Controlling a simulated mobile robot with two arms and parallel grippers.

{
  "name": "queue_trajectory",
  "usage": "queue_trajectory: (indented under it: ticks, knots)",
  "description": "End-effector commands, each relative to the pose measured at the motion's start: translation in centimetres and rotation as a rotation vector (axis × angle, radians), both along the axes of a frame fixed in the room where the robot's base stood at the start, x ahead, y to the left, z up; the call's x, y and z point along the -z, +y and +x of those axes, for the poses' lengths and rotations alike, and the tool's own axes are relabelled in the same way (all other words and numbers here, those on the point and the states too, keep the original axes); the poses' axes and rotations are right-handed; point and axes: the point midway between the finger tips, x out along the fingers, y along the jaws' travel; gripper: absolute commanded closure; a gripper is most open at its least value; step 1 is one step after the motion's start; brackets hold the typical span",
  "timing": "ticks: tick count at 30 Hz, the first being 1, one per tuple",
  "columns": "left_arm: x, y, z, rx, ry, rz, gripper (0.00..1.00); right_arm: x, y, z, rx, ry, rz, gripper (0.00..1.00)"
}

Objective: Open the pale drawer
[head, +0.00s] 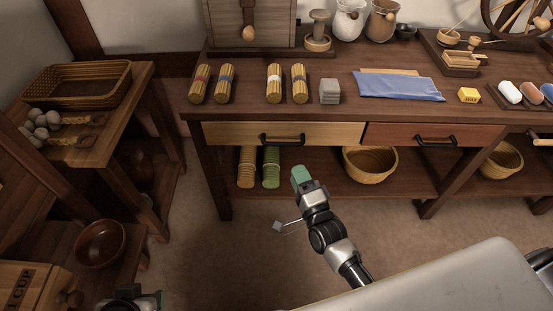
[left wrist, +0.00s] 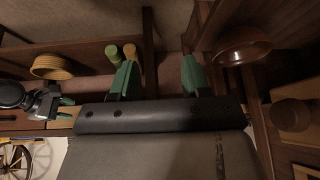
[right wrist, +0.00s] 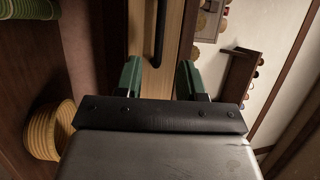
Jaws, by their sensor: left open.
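The pale drawer (head: 340,134) is in the table's front, left of a red-brown drawer, and looks shut. Its black bar handle (head: 282,139) is at its middle. My right gripper (head: 301,177) is in front of and below the handle, apart from it. In the right wrist view its green fingers (right wrist: 158,78) are spread and empty, with the black handle (right wrist: 160,38) and pale drawer front (right wrist: 174,45) ahead between them. My left gripper (left wrist: 160,78) is open and empty over the floor; only part of it shows at the head view's lower left edge.
The red-brown drawer (head: 480,134) has its own black handle. Bundles, a grey block (head: 330,91) and a blue cloth (head: 400,86) lie on the tabletop. Baskets (head: 371,165) and rolls stand on the lower shelf. A side table (head: 115,120) stands left. Floor between is clear.

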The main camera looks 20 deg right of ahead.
Motion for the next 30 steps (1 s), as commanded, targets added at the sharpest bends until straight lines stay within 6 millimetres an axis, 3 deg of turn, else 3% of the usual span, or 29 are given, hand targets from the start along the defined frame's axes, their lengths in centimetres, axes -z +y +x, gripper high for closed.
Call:
queue_trajectory:
  ticks: [5,12,18,30]
  knots:
    - [-0.4,-0.4,1.1,0.007,-0.073,-0.015,0.53,-0.5,0.2,1.9,0.0,-0.008,0.006,0.61]
    - [-1.5,-1.5,4.2,0.022,-0.286,-0.061,0.53,-1.2,0.8,6.5,0.001,-0.007,0.003,0.61]
    - [-3.0,-2.3,6.1,0.033,-0.44,-0.095,0.53,-1.6,1.1,9.3,0.0,-0.004,0.004,0.61]
    - [-3.9,-2.6,6.9,0.038,-0.517,-0.113,0.53,-2.0,1.3,10.5,0.0,-0.001,0.001,0.61]
